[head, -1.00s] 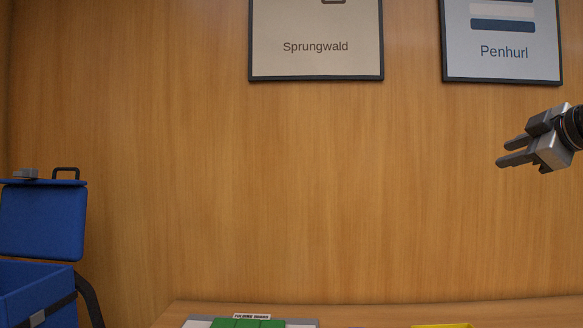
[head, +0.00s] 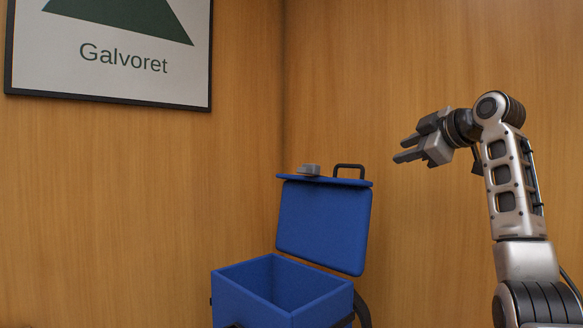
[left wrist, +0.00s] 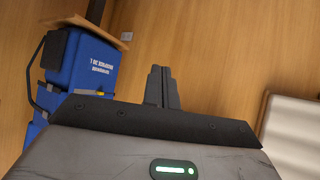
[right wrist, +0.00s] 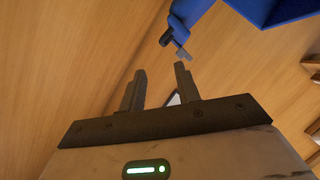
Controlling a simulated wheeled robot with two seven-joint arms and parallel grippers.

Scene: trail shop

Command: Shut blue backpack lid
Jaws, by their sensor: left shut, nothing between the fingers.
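The blue backpack (head: 300,290) stands in the lower middle of the head view, its top open. Its lid (head: 322,222) is raised upright behind the opening, with a black handle (head: 349,168) and a grey buckle (head: 309,170) on its upper edge. My right gripper (head: 400,148) is raised to the right of the lid, apart from it, with its fingers open and empty. In the right wrist view the lid (right wrist: 190,10) shows at the top, beyond the open fingers (right wrist: 160,75). My left gripper (left wrist: 160,72) is shut and empty in the left wrist view, out of the head view.
A framed Galvoret poster (head: 110,50) hangs on the wood wall at the upper left. The left wrist view shows a blue object with white lettering (left wrist: 88,65) at the left and a pale panel (left wrist: 293,135) at the right. The space between lid and right gripper looks clear.

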